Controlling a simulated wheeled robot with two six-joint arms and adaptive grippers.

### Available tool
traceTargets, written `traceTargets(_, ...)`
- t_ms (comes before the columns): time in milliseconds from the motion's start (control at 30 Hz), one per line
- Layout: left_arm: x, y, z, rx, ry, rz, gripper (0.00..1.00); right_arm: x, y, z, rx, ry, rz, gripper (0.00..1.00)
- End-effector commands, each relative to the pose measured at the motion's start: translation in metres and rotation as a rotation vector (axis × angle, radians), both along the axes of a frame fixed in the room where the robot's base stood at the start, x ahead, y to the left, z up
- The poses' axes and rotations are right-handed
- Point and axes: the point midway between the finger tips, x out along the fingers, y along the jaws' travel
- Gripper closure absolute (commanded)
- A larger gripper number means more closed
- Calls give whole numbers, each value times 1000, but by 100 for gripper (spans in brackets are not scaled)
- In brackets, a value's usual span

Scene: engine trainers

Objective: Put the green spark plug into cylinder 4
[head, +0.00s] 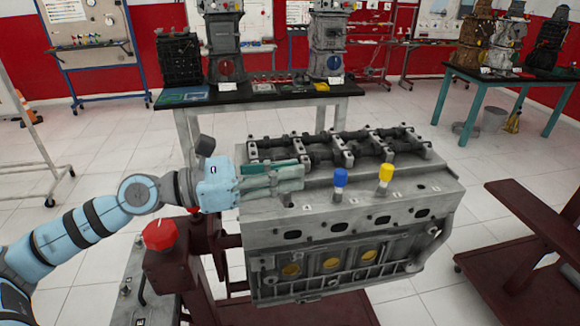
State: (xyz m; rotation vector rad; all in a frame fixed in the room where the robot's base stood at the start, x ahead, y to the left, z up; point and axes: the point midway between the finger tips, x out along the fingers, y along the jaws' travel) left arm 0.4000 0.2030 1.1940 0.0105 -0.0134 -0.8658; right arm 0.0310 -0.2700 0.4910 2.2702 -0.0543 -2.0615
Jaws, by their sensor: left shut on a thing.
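The grey engine block (350,225) stands in the middle of the head view, its top tilted toward me. A blue spark plug (340,182) and a yellow spark plug (384,178) stand upright in its top row. An open hole (421,187) shows to the right of the yellow plug. My left gripper (298,178) reaches in from the left over the left end of this row, left of the blue plug. It is shut on the green spark plug, which its fingers mostly hide. The cylinder numbers are too small to read. My right gripper is out of view.
The dark camshaft assembly (340,148) runs along the back of the engine top. A maroon stand with a red knob (159,235) is at the engine's left. A black-topped table (260,97) stands behind, and a maroon frame (540,230) at right.

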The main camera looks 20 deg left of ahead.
Motion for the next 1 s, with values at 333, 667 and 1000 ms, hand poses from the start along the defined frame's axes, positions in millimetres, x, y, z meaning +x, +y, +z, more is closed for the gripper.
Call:
traceTargets(333,3,3,-7,-1,3,4,100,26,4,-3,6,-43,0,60)
traceTargets(667,-1,2,-6,0,4,2,100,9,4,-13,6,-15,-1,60)
traceTargets(1000,-1,2,-4,-2,4,3,100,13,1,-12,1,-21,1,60)
